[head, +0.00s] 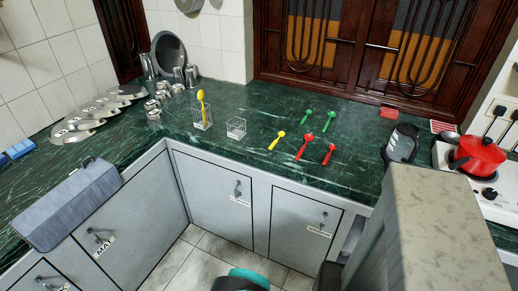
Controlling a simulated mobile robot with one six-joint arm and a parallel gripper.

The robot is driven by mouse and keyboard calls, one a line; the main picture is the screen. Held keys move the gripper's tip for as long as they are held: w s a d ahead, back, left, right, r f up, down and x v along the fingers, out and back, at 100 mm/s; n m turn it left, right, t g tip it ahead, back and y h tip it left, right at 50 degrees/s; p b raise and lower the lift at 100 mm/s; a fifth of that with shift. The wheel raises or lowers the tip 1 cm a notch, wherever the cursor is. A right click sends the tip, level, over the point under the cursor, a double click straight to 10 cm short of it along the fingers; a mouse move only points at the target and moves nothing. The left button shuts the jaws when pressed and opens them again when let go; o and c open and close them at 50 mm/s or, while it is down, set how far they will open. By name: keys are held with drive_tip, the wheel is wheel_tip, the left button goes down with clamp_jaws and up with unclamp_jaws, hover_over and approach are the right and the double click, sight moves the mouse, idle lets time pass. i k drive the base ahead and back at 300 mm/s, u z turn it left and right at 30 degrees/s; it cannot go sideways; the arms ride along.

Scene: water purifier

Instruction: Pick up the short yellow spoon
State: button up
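A yellow spoon (277,141) lies on the green marble counter (250,155), near its front edge and left of the red spoons. It looks like the shorter of the two yellow spoons. Another yellow spoon (201,97) stands upright in a clear square container (203,120). My gripper is not in view. A teal and black part, likely of my own body, shows at the bottom edge.
Two red spoons (304,148) and two green spoons (307,115) lie right of the yellow one. An empty-looking clear container (236,128) stands to its left. A black item (402,143) and a red pot (476,155) on a stove are at right. Metal lids (85,125) lie far left.

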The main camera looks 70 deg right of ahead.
sight(281, 134)
drive_tip(key=z, duration=0.35)
drive_tip(key=k, duration=0.15)
drive_tip(key=u, duration=2.1)
drive_tip(key=k, duration=0.65)
drive_tip(key=z, duration=1.1)
